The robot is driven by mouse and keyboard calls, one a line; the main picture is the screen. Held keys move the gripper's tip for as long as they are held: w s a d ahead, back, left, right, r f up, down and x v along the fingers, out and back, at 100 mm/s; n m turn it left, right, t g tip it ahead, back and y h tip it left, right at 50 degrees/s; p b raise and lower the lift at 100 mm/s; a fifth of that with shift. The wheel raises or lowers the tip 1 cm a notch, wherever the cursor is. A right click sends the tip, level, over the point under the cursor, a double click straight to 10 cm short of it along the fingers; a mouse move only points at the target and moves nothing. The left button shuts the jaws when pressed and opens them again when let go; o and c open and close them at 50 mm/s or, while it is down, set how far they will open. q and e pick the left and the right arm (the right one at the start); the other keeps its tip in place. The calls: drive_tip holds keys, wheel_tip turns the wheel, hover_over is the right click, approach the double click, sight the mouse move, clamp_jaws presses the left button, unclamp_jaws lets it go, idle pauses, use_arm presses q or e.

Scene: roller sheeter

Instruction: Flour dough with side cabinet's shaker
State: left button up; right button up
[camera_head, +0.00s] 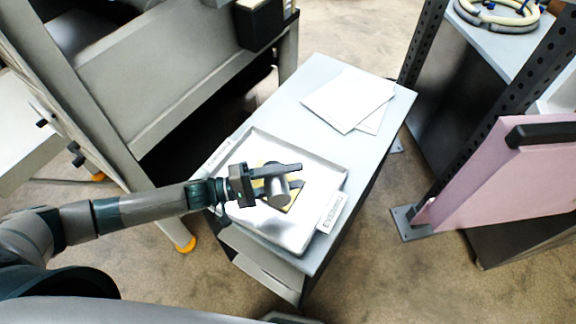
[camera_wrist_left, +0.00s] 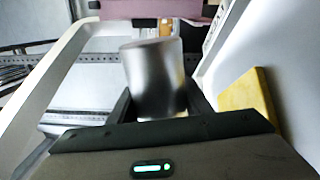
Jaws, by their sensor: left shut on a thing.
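My left gripper (camera_head: 275,180) reaches in from the left over the white tray (camera_head: 325,173) on the side cabinet (camera_head: 296,98). It is shut on the shaker (camera_head: 277,191), a grey metal cylinder. In the left wrist view the shaker (camera_wrist_left: 154,82) stands between the two fingers, slightly tilted and a little blurred. A yellow block (camera_head: 292,202) lies in the tray, partly hidden by the gripper and shaker; it also shows in the left wrist view (camera_wrist_left: 247,95) at the right. I cannot tell whether the shaker touches the tray floor. No dough is clearly visible. My right gripper is not in view.
White papers (camera_head: 347,98) lie on the cabinet's far end. A large grey machine (camera_head: 165,75) stands close on the left. A dark perforated rack (camera_head: 500,110) and a pink panel (camera_head: 505,172) stand on the right. Bare floor lies between cabinet and rack.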

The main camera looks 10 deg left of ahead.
use_arm(q)
drive_tip(key=shift+s+d, duration=0.2)
drive_tip(key=shift+s, duration=0.2)
drive_tip(key=w, duration=0.1)
drive_tip(key=w+a, duration=0.1)
drive_tip(key=w+b, duration=0.1)
drive_tip(key=w, duration=0.1)
drive_tip(key=shift+w+a, duration=0.1)
drive_tip(key=shift+a, duration=0.3)
drive_tip(key=s, duration=0.1)
drive_tip(key=s+d, duration=0.1)
drive_tip(key=s+p, duration=0.1)
drive_tip(key=s, duration=0.1)
drive_tip(key=shift+s+d, duration=0.1)
drive_tip(key=shift+d, duration=0.3)
